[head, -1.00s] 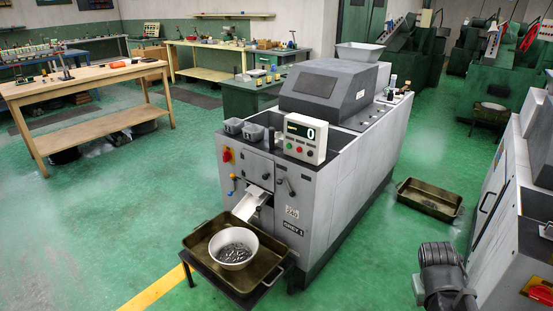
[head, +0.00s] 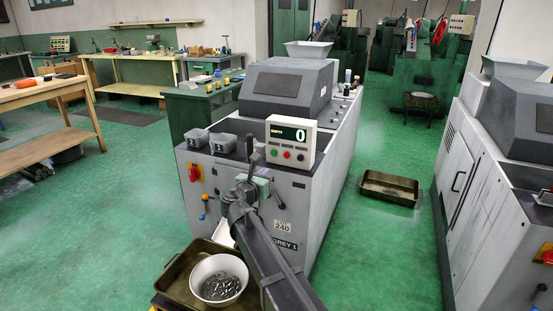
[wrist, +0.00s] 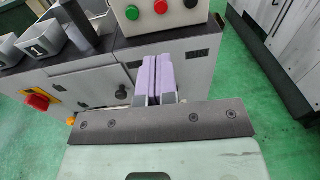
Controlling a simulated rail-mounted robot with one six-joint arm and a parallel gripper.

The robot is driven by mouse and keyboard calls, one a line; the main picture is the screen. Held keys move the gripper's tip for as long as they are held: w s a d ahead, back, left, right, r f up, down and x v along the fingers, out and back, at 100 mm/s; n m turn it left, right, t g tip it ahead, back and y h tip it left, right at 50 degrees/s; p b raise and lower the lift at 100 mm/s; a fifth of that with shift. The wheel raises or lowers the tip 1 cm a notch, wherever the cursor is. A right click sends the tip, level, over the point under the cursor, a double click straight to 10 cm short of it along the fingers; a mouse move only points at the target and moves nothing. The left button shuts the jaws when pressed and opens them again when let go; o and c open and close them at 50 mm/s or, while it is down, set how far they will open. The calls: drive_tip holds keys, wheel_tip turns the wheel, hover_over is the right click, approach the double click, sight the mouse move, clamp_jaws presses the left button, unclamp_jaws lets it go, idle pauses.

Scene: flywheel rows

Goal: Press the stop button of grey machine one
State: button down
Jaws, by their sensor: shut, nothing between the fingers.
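Grey machine one (head: 330,170) stands in the middle of the head view, with a "GREY 1" plate on its front. On its top front edge sits a white control box (head: 291,142) with a display reading 0. Below the display are a green button (head: 275,153), a red button (head: 287,155) and a dark button (head: 300,156). The wrist view shows the green button (wrist: 132,12) and the red button (wrist: 160,6) at its top edge. My gripper (wrist: 158,62) is shut and empty, its purple fingers below the red button and apart from it. In the head view my gripper (head: 263,185) is in front of the machine, below the box.
Two grey bins (head: 222,143) stand left of the box. A red switch (wrist: 38,102) is on the machine's front at left. A bowl of metal parts (head: 219,280) sits in a tray below. Another grey machine (head: 500,180) stands right, across a green aisle with a tray (head: 388,188).

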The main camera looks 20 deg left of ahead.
sight(286, 154)
drive_tip(key=w, duration=0.9)
drive_tip(key=w+d, duration=0.1)
drive_tip(key=w, duration=0.4)
drive_tip(key=shift+f+b, duration=0.4)
drive_tip(key=shift+w+a, duration=0.1)
drive_tip(key=shift+w, duration=0.5)
drive_tip(key=shift+w+r, duration=0.2)
drive_tip(key=shift+r, duration=0.05)
drive_tip(key=s+a+p, duration=0.1)
drive_tip(key=s, duration=1.3)
drive_tip(key=shift+s+r, duration=0.35)
drive_tip(key=shift+s, duration=0.05)
drive_tip(key=shift+a, duration=0.1)
